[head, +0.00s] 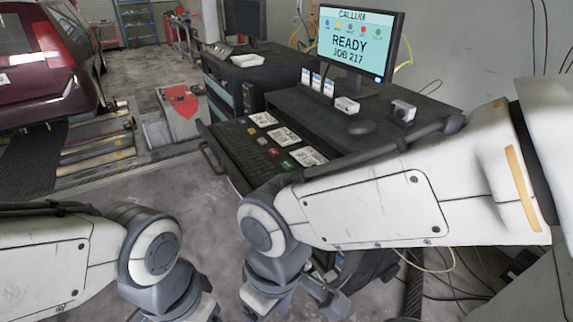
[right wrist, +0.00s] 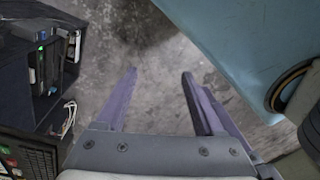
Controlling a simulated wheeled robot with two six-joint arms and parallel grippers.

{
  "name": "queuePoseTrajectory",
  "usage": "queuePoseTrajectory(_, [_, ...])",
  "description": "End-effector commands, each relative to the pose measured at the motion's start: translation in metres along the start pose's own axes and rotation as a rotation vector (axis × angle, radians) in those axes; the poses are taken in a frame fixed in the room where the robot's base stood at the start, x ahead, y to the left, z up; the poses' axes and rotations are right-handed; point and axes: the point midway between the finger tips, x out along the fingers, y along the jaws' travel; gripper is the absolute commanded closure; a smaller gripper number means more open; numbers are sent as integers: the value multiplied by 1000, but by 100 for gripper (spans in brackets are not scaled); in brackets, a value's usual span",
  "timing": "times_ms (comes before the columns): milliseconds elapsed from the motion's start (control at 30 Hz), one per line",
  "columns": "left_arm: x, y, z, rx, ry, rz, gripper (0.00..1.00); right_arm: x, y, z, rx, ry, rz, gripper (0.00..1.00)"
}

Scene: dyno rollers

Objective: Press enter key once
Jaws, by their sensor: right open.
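A black keyboard (head: 252,138) lies on the pulled-out drawer of the dark workstation in the head view. It has a few coloured keys, including a green key (head: 287,165) and a red one; the labels are too small to read, so I cannot tell which is enter. A corner of a dark keyboard (right wrist: 28,155) shows at lower left in the right wrist view. My right gripper (right wrist: 158,78) is open and empty, pointing at the floor beside the cabinet, apart from the keys. My left arm is at lower left in the head view, its gripper out of frame.
A monitor (head: 357,42) reading "READY JOB 217" stands on the desk. White cards (head: 282,137) lie by the keyboard. A red car (head: 45,55) stands at left. Open floor lies left of the drawer.

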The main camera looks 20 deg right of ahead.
Motion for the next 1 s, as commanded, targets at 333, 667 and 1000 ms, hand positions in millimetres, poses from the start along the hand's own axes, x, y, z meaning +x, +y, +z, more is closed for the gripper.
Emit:
queuePoseTrajectory(333, [0, 0, 0, 0, 0, 0, 28, 0, 0, 0, 0, 0, 0, 100])
queuePoseTrajectory(667, [0, 0, 0, 0, 0, 0, 28, 0, 0, 0, 0, 0, 0, 100])
queuePoseTrajectory(1000, [0, 0, 0, 0, 0, 0, 28, 0, 0, 0, 0, 0, 0, 100])
